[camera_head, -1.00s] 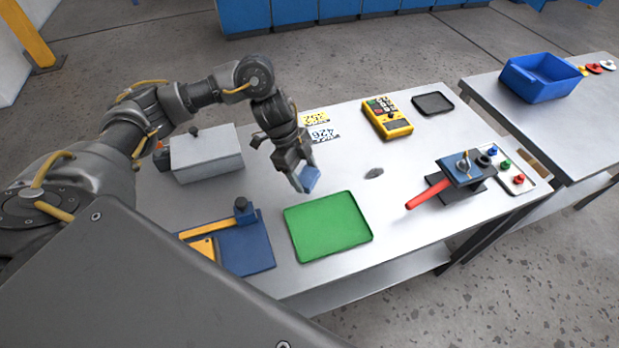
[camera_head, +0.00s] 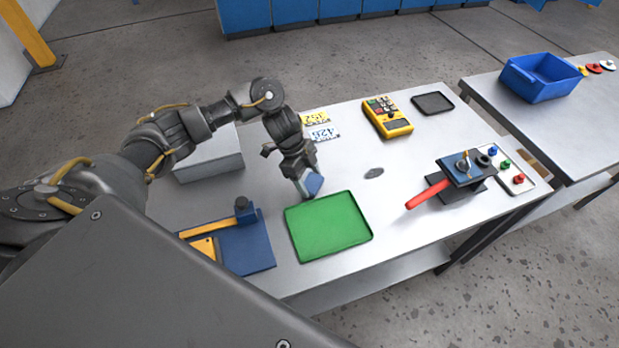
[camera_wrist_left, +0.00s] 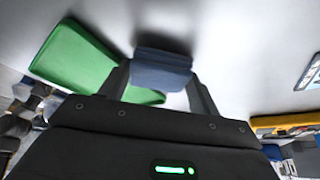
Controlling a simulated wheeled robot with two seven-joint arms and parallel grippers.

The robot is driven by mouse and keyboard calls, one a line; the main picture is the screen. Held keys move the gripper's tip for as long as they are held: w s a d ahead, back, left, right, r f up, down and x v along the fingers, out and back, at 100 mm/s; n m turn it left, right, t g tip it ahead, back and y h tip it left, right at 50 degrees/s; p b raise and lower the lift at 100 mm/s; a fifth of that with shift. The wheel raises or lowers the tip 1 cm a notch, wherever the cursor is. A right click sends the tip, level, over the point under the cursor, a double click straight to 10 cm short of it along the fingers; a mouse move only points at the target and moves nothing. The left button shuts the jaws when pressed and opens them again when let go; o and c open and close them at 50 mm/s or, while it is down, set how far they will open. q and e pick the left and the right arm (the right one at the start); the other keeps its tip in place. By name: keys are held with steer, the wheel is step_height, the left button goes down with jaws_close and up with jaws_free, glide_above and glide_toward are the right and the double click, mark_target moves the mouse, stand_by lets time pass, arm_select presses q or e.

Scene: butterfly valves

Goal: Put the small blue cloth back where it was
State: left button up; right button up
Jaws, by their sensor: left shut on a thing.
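The small blue cloth (camera_head: 314,183) is folded into a small block and held in my left gripper (camera_head: 306,185). In the left wrist view, the cloth (camera_wrist_left: 162,70) sits between the two fingertips of the left gripper (camera_wrist_left: 160,85). The gripper is shut on it, just beyond the far edge of the green tray (camera_head: 328,226). I cannot tell whether the cloth touches the table. The tray is empty and also shows in the left wrist view (camera_wrist_left: 75,57). My right gripper is not in view.
On the table (camera_head: 400,215) are a blue fixture (camera_head: 240,250), a grey box (camera_head: 212,160), a yellow meter (camera_head: 388,117), a black tray (camera_head: 433,103), and a valve with a red handle (camera_head: 428,194). A dark grey patch (camera_head: 374,173) lies right of the gripper. A blue bin (camera_head: 540,78) stands on another table.

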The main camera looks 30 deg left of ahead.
arm_select(q)
steer(key=shift+f, duration=0.1)
steer(key=shift+f, duration=0.1)
steer(key=o, duration=1)
steer(key=shift+r, duration=0.25)
steer(key=v, duration=1.2)
